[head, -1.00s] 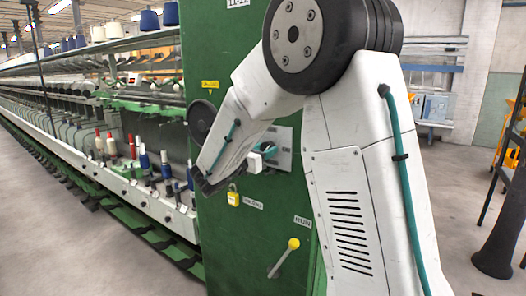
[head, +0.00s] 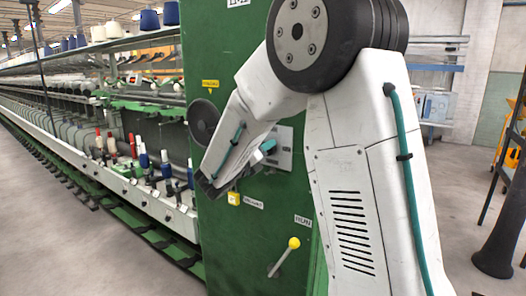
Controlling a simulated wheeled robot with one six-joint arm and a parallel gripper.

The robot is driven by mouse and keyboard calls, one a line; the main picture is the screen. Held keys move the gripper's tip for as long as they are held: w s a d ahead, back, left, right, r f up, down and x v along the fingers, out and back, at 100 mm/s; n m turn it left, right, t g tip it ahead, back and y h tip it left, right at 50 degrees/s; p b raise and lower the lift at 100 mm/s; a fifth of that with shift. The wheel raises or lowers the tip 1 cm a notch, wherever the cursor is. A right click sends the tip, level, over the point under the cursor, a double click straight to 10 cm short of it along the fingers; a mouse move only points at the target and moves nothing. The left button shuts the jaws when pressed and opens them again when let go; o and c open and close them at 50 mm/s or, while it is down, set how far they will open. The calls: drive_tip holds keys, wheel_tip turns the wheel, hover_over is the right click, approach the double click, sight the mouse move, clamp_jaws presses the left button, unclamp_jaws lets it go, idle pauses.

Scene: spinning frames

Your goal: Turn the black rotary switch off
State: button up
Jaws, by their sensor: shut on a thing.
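The black rotary switch's grey plate (head: 284,150) is on the front of a green cabinet (head: 235,255). My white arm comes down from the upper right, and my gripper (head: 267,148) is at the left part of this plate. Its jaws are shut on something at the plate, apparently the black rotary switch. The switch itself is hidden behind my gripper and wrist, so its setting cannot be read. Only a small teal and grey part of my gripper shows.
Below right is a lever with a yellow knob (head: 293,243). A round dark disc (head: 203,120) is at the cabinet's left edge.

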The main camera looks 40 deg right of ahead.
drive_tip(key=shift+f+n, duration=0.15)
drive_tip(key=shift+n, duration=0.15)
drive_tip(key=o, duration=1)
drive_tip(key=v, duration=0.7)
drive_tip(key=shift+s+a, duration=0.2)
drive_tip(key=shift+a, duration=0.15)
